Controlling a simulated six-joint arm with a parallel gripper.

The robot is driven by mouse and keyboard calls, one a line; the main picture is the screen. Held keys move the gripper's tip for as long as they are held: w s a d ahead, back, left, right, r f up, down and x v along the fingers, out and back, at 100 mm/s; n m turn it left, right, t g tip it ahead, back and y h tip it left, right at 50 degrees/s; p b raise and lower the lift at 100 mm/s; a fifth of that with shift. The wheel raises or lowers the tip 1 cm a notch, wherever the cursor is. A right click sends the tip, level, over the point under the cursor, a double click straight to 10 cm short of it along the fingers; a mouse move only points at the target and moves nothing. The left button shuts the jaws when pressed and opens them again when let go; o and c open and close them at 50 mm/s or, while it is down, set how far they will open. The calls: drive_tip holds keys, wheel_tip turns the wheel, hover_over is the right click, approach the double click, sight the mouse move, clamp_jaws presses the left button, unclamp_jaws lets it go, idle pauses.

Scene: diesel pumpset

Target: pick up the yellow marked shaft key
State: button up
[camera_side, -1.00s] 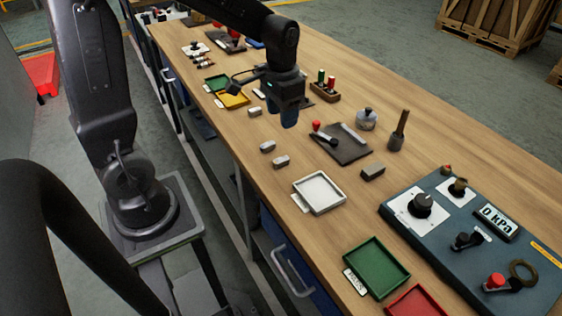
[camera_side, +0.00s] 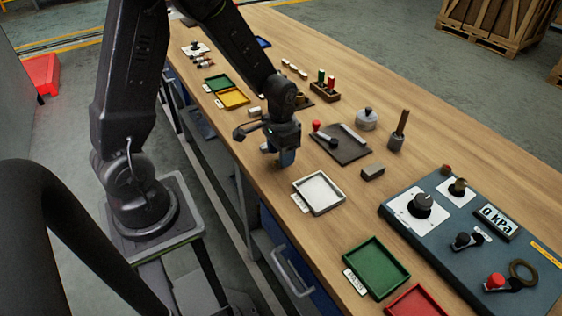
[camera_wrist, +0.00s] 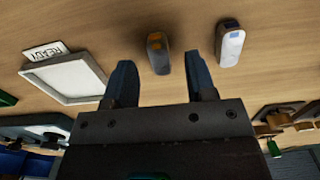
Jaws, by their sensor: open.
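The yellow marked shaft key (camera_wrist: 157,58) is a small dark grey rounded block with an orange-yellow mark on its top in the wrist view. It lies on the wooden bench between the lines of my two open fingers, just beyond their tips. My gripper (camera_wrist: 161,72) is open and empty, pointing down over the bench. In the side view my gripper (camera_side: 283,158) hides the key.
A white tray (camera_side: 338,207) labelled READY lies close by; it also shows left in the wrist view (camera_wrist: 47,77). A dark mat (camera_side: 350,155) with tools, a small dark block (camera_side: 373,172) and a light block (camera_side: 254,111) are nearby. The blue panel (camera_side: 450,265) stands at right.

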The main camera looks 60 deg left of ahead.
drive_tip(key=shift+f, duration=0.95)
clamp_jaws()
drive_tip(key=shift+r, duration=0.1)
drive_tip(key=shift+r, duration=0.45)
drive_tip(key=r, duration=0.2)
drive_tip(key=a+r, duration=0.1)
drive_tip(key=r, duration=0.1)
drive_tip(key=shift+s+a, duration=0.1)
drive_tip(key=shift+s, duration=0.25)
drive_tip(key=s+a+r, duration=0.6)
drive_tip(key=a, duration=0.2)
drive_tip(key=shift+a, duration=0.2)
